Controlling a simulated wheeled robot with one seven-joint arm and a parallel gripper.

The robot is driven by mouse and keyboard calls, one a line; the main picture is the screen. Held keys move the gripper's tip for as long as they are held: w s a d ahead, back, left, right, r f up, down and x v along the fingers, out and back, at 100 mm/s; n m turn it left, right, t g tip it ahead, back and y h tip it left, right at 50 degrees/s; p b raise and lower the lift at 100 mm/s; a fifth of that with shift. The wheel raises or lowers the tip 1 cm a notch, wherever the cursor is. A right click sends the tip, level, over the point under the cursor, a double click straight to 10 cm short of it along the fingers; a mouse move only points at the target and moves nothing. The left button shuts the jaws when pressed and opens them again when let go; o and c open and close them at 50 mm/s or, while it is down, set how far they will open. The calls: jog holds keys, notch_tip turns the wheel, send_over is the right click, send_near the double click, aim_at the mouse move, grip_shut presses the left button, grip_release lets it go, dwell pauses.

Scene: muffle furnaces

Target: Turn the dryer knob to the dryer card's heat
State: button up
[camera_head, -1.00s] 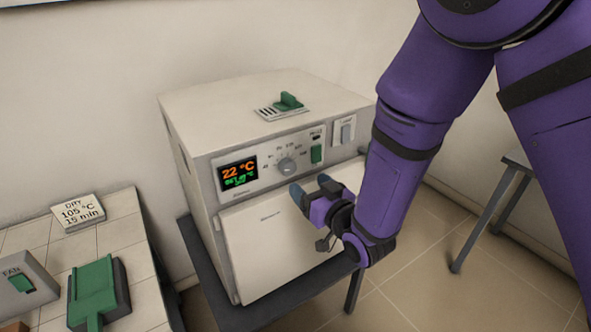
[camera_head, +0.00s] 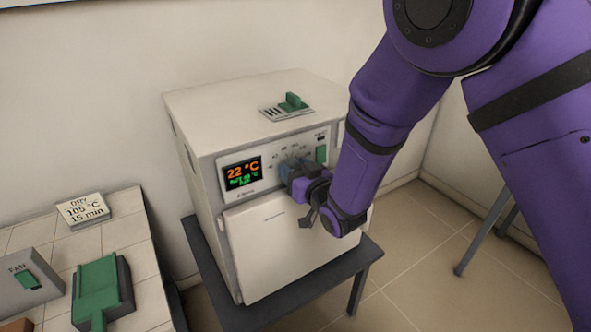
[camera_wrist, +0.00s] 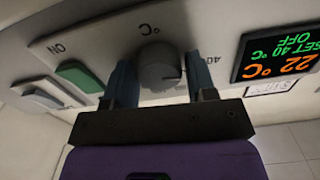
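The dryer (camera_head: 270,240) is a white box on a dark stand. Its display (camera_head: 241,174) reads 22 °C in orange with green text below; the wrist view display (camera_wrist: 282,48), upside down, shows SET 40 °C OFF. The grey round knob (camera_wrist: 160,68) sits between the two blue fingers of my gripper (camera_wrist: 162,78), one on each side. The fingers look apart from the knob's sides, with small gaps. In the head view my gripper (camera_head: 292,172) covers most of the knob. The dryer card (camera_head: 83,209) reads DRY 105 °C 15 min.
A green switch (camera_head: 321,154) is right of the knob; it shows in the wrist view (camera_wrist: 79,75) beside one finger, with a white rocker (camera_wrist: 45,98) beyond. A FAN switch box (camera_head: 28,281) and green holder (camera_head: 101,290) are at left.

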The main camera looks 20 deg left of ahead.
jog(key=c, duration=0.5)
jog(key=shift+m, duration=0.3)
jog(key=m, duration=0.3)
jog(key=shift+w+d+m, duration=0.1)
jog(key=shift+d+m, duration=0.05)
jog(key=shift+m, duration=0.15)
jog(key=m, duration=0.3)
jog(key=shift+m, duration=0.4)
jog(key=m, duration=0.5)
jog(key=shift+f, duration=0.1)
jog(key=shift+m, duration=2.4)
